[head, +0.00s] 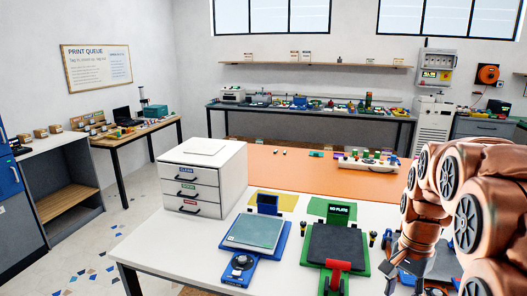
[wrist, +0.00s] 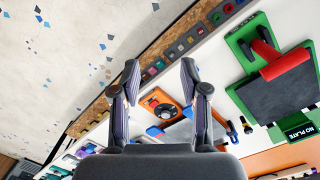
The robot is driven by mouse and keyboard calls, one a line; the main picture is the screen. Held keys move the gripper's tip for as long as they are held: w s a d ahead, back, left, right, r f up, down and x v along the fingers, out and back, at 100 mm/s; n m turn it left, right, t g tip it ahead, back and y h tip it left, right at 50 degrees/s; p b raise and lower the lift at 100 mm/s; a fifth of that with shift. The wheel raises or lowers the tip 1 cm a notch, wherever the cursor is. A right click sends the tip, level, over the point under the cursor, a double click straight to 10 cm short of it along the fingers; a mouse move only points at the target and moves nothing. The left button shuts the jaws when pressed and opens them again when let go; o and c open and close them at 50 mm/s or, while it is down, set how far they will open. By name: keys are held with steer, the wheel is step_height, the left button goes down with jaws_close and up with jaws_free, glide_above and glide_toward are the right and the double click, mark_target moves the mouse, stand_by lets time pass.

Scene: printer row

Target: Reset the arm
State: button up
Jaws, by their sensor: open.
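My copper-coloured arm reaches in from the right side of the head view and bends down over the front right of the white table. My gripper (wrist: 159,75) shows in the wrist view with its two dark fingers spread apart and nothing held between them. It points down toward the table's edge. Beyond the fingers is an orange and blue device (wrist: 163,104), partly hidden by them. In the head view the fingertips are hard to make out at the lower right.
A green device (head: 337,249) with a red handle and a "NO PLATE" sign stands left of my arm. A blue device (head: 252,241) is farther left. A white drawer unit (head: 203,176) stands at the table's left. Terrazzo floor (head: 95,255) is open left of the table.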

steer(key=s+a+f+n, duration=0.1)
steer(key=s+a+n, duration=0.5)
steer(key=s, duration=0.5)
steer(key=s+a+f+n+g, duration=0.1)
steer(key=s+a+n, duration=0.5)
steer(key=s+a, duration=0.3)
steer(key=shift+s, duration=0.95)
